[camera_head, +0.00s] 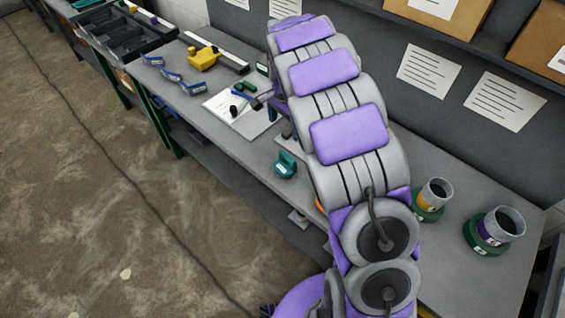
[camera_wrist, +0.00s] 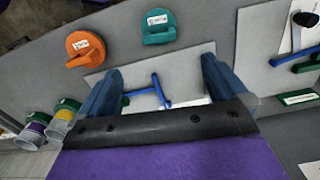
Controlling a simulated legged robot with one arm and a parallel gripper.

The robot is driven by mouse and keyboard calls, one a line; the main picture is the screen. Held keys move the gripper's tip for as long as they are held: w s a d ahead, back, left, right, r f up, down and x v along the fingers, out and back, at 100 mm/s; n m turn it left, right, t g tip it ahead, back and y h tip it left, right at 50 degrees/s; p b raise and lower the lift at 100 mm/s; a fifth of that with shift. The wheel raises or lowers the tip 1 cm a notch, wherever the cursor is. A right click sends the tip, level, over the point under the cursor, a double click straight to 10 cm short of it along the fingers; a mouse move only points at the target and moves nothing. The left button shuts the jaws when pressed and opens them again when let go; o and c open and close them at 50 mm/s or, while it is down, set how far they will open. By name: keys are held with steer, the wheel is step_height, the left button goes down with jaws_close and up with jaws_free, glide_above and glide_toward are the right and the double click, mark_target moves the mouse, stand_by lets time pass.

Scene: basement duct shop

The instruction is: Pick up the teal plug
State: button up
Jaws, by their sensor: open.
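The teal plug (camera_head: 285,167) stands on the grey bench left of my arm in the head view. It has a round base, a raised grip and a white label. In the wrist view the teal plug (camera_wrist: 158,28) is at the top middle, beyond the fingertips and apart from them. My gripper (camera_wrist: 162,66) is open, its two blue fingers spread with nothing held between them. In the head view the gripper is mostly hidden by my arm.
An orange plug (camera_wrist: 84,48) sits left of the teal one. Blue thin pieces (camera_wrist: 160,90) lie on the bench below the fingers. Green-based cups (camera_head: 489,232) stand at right. A yellow tool (camera_head: 203,58) and black tray (camera_head: 115,35) are farther left. A wall backs the bench.

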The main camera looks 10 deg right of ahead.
steer(key=f, duration=0.1)
steer(key=b, duration=0.2)
glide_toward(286, 156)
steer(key=f, duration=0.5)
steer(key=shift+a+f, duration=0.25)
steer(key=shift+s+d+f, duration=0.1)
steer(key=shift+d+f, duration=0.05)
steer(key=shift+f, duration=0.3)
step_height(286, 156, down, 4)
steer(key=shift+d+f, duration=0.1)
steer(key=shift+f, duration=0.1)
steer(key=shift+c, duration=0.2)
steer(key=shift+c, duration=0.7)
steer(key=c, duration=1.3)
steer(key=shift+o, duration=0.2)
steer(key=shift+r, duration=0.1)
